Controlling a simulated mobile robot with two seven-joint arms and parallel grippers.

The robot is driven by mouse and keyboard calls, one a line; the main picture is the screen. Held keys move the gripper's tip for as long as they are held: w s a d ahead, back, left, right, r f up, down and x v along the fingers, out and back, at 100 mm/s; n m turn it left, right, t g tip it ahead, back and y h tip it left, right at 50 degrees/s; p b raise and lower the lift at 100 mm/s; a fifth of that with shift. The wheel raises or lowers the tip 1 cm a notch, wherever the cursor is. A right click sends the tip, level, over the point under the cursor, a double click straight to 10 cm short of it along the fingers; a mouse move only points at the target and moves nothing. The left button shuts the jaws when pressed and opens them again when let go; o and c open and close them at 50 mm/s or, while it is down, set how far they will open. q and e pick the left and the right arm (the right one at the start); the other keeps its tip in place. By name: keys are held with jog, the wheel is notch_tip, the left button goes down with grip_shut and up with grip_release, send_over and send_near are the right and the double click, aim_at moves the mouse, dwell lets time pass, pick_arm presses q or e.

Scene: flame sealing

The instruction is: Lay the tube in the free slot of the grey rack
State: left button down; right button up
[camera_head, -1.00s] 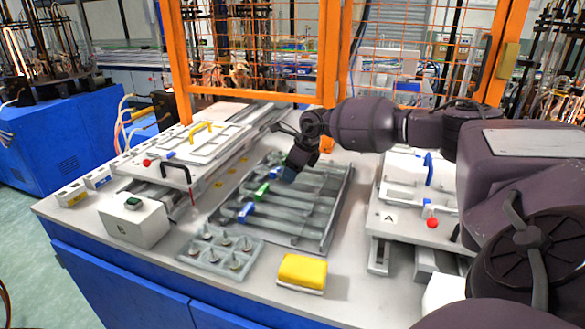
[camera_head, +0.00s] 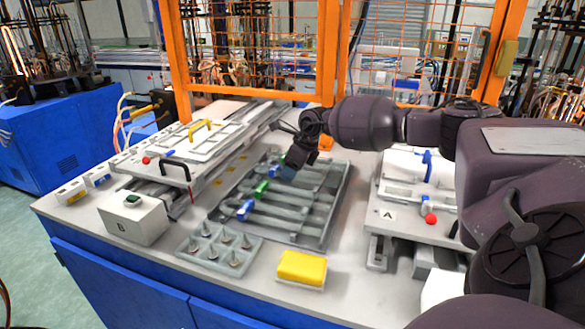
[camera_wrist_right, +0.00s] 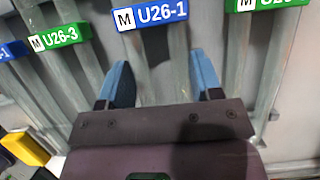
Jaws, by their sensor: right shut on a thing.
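The grey rack (camera_head: 285,232) lies in the middle of the bench and holds several long grey tubes with blue or green end tags. My right gripper (camera_head: 289,172) points down over the far part of the rack. In the right wrist view, its two blue-tipped fingers (camera_wrist_right: 162,85) stand on either side of a tube with the blue tag U26-1 (camera_wrist_right: 150,15). The gripper is shut on this tube. I cannot tell whether the tube touches the rack. The free slot is not clear from these views. My left gripper is not in view.
Tubes tagged green U26-3 (camera_wrist_right: 60,38) and another green tag (camera_wrist_right: 262,4) lie to either side. A plate with cones (camera_head: 219,249) and a yellow sponge (camera_head: 302,268) stand in front. Device B (camera_head: 133,218) is left, device A (camera_head: 415,218) right.

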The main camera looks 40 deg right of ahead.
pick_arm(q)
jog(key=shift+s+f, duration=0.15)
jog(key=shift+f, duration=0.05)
pick_arm(e)
jog(key=shift+s+a+f, duration=0.1)
jog(key=shift+s+f, duration=0.05)
jog(key=shift+f, duration=0.25)
jog(key=shift+s+a+f, duration=0.1)
jog(key=shift+s+f, duration=0.05)
jog(key=shift+f, duration=0.25)
jog(key=o, duration=1.5)
jog(key=shift+r, duration=0.1)
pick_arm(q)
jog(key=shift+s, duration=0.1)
pick_arm(e)
jog(key=shift+w+d, duration=0.15)
jog(key=shift+w, duration=0.05)
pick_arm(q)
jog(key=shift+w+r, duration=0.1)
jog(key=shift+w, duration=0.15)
pick_arm(e)
jog(key=shift+w+r, duration=0.1)
jog(key=shift+r, duration=0.1)
